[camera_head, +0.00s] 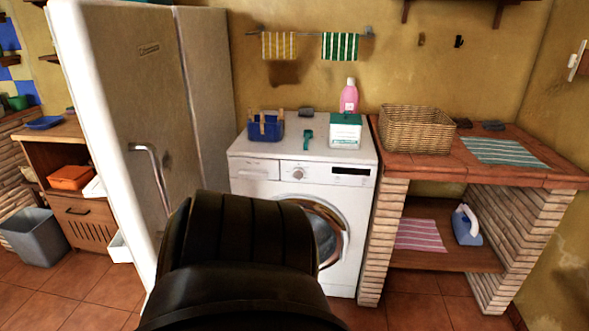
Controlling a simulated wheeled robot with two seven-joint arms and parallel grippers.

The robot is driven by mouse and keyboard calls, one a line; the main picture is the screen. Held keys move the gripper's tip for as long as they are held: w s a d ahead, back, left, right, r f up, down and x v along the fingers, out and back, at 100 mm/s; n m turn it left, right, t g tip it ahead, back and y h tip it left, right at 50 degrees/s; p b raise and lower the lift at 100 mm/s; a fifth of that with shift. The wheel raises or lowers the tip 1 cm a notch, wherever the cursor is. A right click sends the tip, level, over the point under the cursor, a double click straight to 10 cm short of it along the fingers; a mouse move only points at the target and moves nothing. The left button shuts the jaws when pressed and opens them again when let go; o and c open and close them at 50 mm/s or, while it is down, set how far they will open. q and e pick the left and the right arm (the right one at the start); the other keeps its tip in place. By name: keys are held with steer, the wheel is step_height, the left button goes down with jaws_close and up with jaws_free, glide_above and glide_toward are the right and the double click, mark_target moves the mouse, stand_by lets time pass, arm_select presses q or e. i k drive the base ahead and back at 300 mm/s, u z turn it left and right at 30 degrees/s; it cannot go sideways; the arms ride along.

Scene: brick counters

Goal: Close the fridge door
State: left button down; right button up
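The fridge door (140,100) stands at the left, with its grey-brown outer face, small logo and curved metal handle (152,178) toward me. Its thick white edge (95,150) faces left. White bins (120,248) show beyond that edge, so the door appears swung open. The fridge body (207,85) stands to the right of the door. The fridge's inside is hidden. A large dark part of my arm covers the lower middle and hides the door's lower right. Neither gripper shows.
A white washing machine (335,185) stands right of the fridge, with bottles and boxes on top. A brick counter (385,225) with a wicker basket (415,130) is farther right. A grey bin (35,238) and wooden cabinet (85,222) are at left. Tiled floor shows at lower left.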

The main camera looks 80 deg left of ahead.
mark_target(119, 60)
steer(key=u, duration=2.2)
